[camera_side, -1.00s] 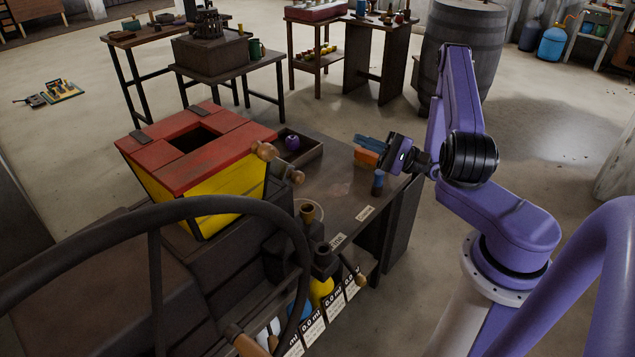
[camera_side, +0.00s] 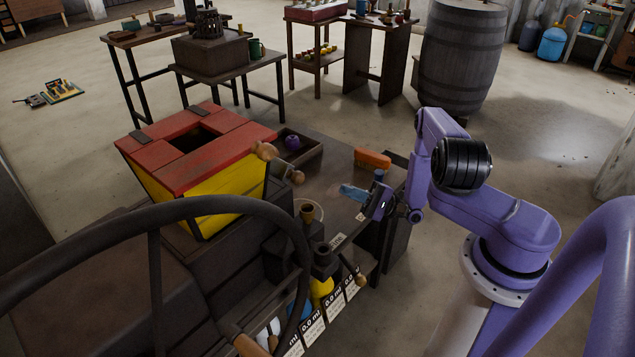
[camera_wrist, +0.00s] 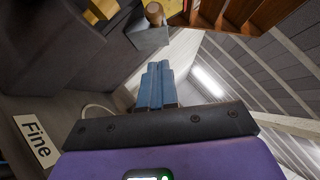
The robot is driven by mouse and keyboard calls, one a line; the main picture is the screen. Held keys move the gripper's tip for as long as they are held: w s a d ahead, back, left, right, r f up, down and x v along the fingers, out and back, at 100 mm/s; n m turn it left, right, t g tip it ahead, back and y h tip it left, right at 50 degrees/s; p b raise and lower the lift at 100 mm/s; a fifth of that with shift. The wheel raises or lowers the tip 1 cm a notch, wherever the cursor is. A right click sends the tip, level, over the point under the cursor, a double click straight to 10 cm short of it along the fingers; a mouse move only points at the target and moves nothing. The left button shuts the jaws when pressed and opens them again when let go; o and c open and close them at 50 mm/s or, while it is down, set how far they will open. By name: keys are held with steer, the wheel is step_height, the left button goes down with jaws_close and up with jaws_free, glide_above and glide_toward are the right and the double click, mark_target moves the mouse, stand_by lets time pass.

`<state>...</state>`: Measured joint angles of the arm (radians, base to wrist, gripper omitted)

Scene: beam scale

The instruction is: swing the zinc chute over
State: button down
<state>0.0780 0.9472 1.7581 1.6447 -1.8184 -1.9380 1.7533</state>
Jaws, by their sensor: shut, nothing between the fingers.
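My gripper (camera_side: 345,191) is low over the front right of the dark bench, its blue fingers pointing left. In the wrist view my gripper (camera_wrist: 157,72) has its two blue fingers together with nothing between them. A grey metal piece with a wooden knob (camera_wrist: 150,37) lies beyond the fingertips there, with a visible gap; it may be the zinc chute, but I cannot tell for certain. In the side view I cannot pick the chute out surely among the dark fittings with a wooden handle (camera_side: 352,270) at the bench front.
A red-topped yellow hopper (camera_side: 200,205) stands on the bench at left. A large dark wheel (camera_side: 150,215) crosses the foreground. An orange block (camera_side: 372,158) lies behind my gripper. A "Fine" label (camera_wrist: 36,139) shows in the wrist view.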

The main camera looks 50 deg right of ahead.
steer(key=w+a+r, duration=0.5)
steer(key=a, duration=0.2)
steer(key=shift+a+r, duration=0.15)
steer(key=shift+a, duration=0.1)
